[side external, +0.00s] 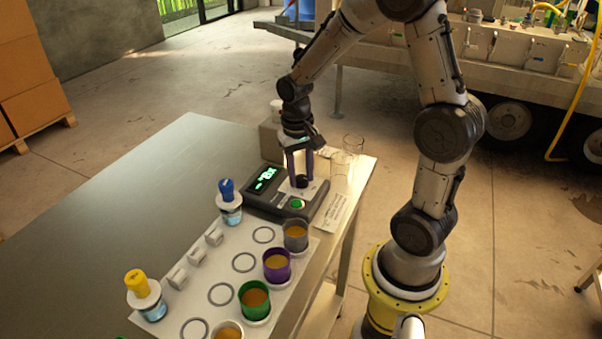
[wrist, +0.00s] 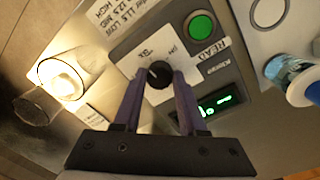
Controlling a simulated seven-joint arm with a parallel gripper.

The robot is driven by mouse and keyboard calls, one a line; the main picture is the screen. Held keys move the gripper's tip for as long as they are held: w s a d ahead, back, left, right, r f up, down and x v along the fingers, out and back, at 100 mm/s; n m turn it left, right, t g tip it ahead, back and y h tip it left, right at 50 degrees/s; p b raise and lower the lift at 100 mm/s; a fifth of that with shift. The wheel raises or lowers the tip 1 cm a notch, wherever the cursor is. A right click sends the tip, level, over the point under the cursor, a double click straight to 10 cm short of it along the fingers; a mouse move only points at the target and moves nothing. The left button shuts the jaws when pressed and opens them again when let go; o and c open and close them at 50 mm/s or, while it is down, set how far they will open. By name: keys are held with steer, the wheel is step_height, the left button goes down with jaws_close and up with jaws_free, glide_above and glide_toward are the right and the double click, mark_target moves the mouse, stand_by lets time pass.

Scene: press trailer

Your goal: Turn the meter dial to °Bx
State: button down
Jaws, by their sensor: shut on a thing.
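The meter is a dark grey box (side external: 327,205) near the table's far right edge, with a lit green display (side external: 264,180) and a green button (side external: 297,203). Its black dial (wrist: 158,76) sits on a white label plate with small lettering, of which "°Bx" and "pH" seem to show. A pale mark on the dial points toward the upper left in the wrist view, on the "°Bx" side. My gripper (side external: 301,179) points down over the meter, its two purple fingers shut on the dial's sides. The display text looks like "°Bx" in the side view.
Clear glasses (wrist: 60,77) stand close beside the meter, near a paper note (side external: 334,212). A white tray (side external: 205,262) with colored cups stands in front. Blue-capped (side external: 230,205) and yellow-capped (side external: 145,295) bottles stand along it. The table's left part is bare.

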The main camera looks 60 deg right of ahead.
mark_target(298, 178)
steer(key=shift+r+m, duration=0.1)
steer(key=shift+m, duration=0.5)
steer(key=shift+c, duration=2.3)
jaws_free()
step_height(298, 178, up, 14)
steer(key=shift+w+a, duration=0.25)
steer(key=shift+w, duration=0.05)
